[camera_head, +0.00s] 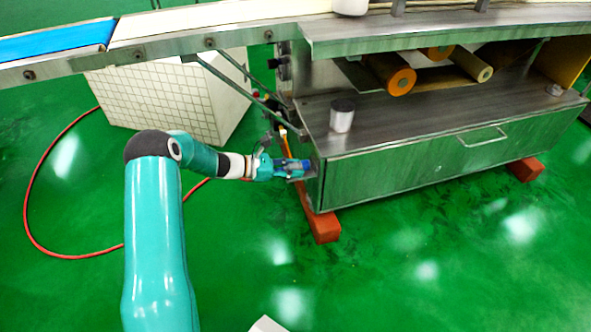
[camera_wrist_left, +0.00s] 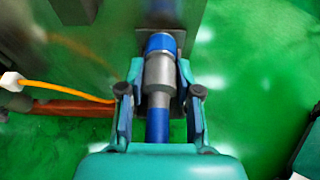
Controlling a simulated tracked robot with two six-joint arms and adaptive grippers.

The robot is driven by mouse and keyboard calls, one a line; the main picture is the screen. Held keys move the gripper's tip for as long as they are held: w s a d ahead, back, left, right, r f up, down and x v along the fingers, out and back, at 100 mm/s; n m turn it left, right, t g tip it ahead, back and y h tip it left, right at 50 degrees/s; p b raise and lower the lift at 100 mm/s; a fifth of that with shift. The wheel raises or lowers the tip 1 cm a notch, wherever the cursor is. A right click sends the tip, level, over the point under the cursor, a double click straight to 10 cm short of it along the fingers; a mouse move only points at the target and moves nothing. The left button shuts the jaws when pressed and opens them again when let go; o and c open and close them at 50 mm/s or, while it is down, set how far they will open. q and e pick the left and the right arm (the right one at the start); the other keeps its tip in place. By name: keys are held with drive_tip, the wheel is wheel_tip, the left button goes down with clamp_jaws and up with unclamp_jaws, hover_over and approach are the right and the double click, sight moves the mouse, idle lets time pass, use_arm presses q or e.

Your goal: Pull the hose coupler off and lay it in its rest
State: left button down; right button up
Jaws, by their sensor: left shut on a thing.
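The hose coupler (camera_wrist_left: 158,76) is a grey metal sleeve with a blue band at its far end and a blue stem at its near end. It points at a metal plate on the machine's side. In the wrist view the blue band touches or nearly touches the plate; I cannot tell whether it is joined. My left gripper (camera_wrist_left: 159,93) is shut around the sleeve, one finger on each side. In the head view the left gripper (camera_head: 291,168) is at the left end of the machine's lower cabinet (camera_head: 420,165). I cannot make out the coupler's rest. My right gripper is not in view.
An orange tube (camera_wrist_left: 70,92) with a white fitting runs left of the coupler. A red hose (camera_head: 38,165) loops over the green floor. A white tiled box (camera_head: 165,100) stands behind my left arm. Orange blocks (camera_head: 323,227) support the cabinet.

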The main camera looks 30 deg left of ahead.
use_arm(q)
drive_tip(key=shift+s+f, duration=0.1)
drive_tip(key=shift+f, duration=0.35)
drive_tip(key=c, duration=0.7)
unclamp_jaws()
drive_tip(key=shift+d+f, duration=0.1)
drive_tip(key=shift+f, duration=0.05)
drive_tip(key=shift+s, duration=0.1)
drive_tip(key=shift+s+a, duration=0.3)
drive_tip(key=shift+a, duration=0.15)
drive_tip(key=v, duration=0.7)
drive_tip(key=r+v, duration=0.1)
drive_tip(key=v, duration=0.3)
drive_tip(key=shift+w+d+r, duration=0.1)
drive_tip(key=shift+d, duration=0.1)
drive_tip(key=shift+w+d, duration=0.1)
